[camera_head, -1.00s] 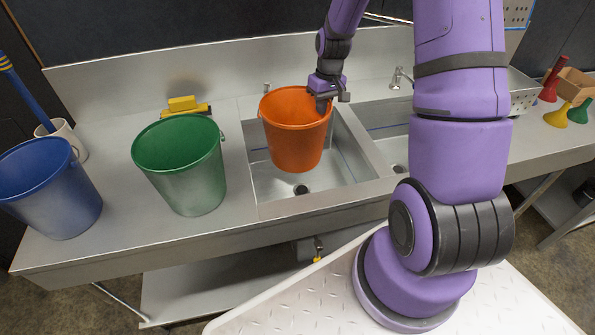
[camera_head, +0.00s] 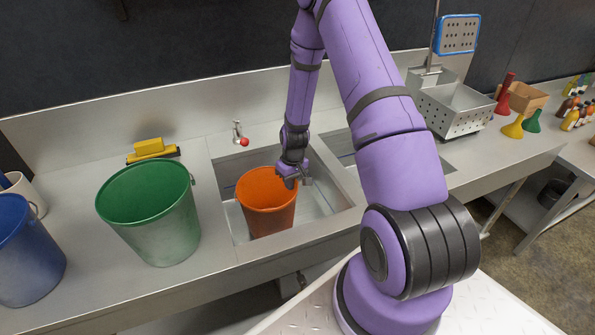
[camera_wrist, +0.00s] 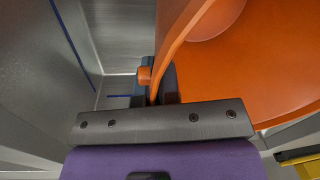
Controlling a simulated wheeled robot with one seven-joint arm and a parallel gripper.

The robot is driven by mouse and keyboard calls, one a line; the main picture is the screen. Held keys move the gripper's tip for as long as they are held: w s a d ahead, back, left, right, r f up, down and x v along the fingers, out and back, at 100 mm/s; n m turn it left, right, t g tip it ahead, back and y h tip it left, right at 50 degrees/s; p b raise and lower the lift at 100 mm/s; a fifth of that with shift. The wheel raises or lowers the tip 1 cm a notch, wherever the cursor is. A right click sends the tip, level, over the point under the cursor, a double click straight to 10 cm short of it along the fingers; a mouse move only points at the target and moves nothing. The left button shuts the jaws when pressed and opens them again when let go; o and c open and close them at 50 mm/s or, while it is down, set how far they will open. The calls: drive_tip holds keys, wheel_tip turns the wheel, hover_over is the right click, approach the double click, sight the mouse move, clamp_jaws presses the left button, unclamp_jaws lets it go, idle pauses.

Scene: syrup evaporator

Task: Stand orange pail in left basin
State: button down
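The orange pail (camera_head: 266,217) is upright inside the left basin (camera_head: 226,208), its upper part near the level of the counter. I cannot tell whether its bottom touches the basin floor. My gripper (camera_head: 293,182) is at the right side of the pail's rim. In the wrist view, the orange pail (camera_wrist: 245,65) fills the right side, and its wall runs down between the fingers of my gripper (camera_wrist: 157,85), which look shut on it. The right basin (camera_head: 342,146) is partly hidden behind my arm.
A green pail (camera_head: 160,225) stands on the counter just left of the basin, with a blue pail (camera_head: 25,255) farther left. A red-tipped tap (camera_head: 239,135) rises at the basin's back edge. A perforated metal box (camera_head: 450,112) stands at right.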

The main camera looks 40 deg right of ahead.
drive_tip(key=w+d+f, duration=0.1)
drive_tip(key=w+d, duration=0.3)
drive_tip(key=d, duration=0.2)
drive_tip(key=shift+w+d, duration=0.3)
drive_tip(key=shift+f, duration=0.15)
drive_tip(key=c, duration=1.7)
unclamp_jaws()
drive_tip(key=o, duration=0.4)
drive_tip(key=shift+c, duration=0.2)
